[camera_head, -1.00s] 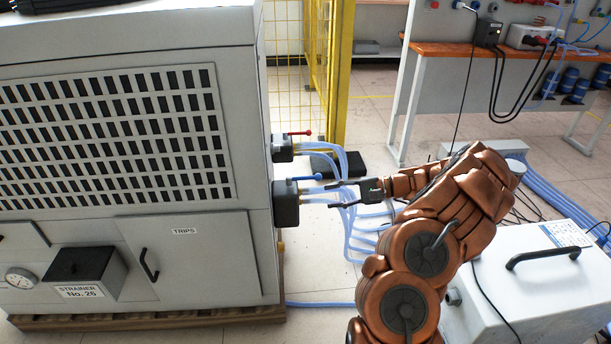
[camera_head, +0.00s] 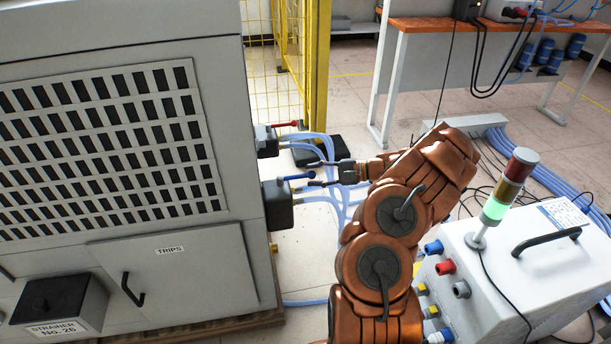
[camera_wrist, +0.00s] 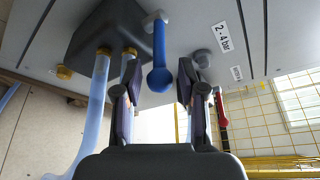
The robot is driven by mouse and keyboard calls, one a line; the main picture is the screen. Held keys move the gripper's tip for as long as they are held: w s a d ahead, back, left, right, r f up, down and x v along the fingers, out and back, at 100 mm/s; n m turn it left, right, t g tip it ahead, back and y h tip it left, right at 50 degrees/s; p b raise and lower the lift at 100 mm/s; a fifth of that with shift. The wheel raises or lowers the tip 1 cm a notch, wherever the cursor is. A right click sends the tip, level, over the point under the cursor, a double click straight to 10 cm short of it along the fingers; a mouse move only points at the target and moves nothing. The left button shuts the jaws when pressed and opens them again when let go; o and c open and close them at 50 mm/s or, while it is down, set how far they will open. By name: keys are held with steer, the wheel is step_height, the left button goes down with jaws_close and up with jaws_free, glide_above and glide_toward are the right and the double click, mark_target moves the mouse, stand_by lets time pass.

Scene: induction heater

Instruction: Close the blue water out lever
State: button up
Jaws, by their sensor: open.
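The blue lever (camera_head: 298,177) sticks out to the right from the top of the nearer dark valve box (camera_head: 279,205) on the side of the grey cabinet. In the wrist view the blue lever (camera_wrist: 160,55) hangs down from its pivot, and its rounded end lies between my two open fingers as seen there. My gripper (camera_head: 318,174) is open beside the lever's free end. In the wrist view my gripper (camera_wrist: 158,88) holds nothing. I cannot tell whether a finger touches the lever.
A red lever (camera_head: 290,124) is on the farther valve box; it also shows in the wrist view (camera_wrist: 221,107). Pale blue hoses (camera_head: 330,205) run from the boxes below my gripper. A white case (camera_head: 500,285) with a signal light stands at the right. A yellow mesh fence (camera_head: 318,70) is behind.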

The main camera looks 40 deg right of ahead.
mark_target(297, 178)
steer(key=shift+x, duration=1.5)
jaws_close()
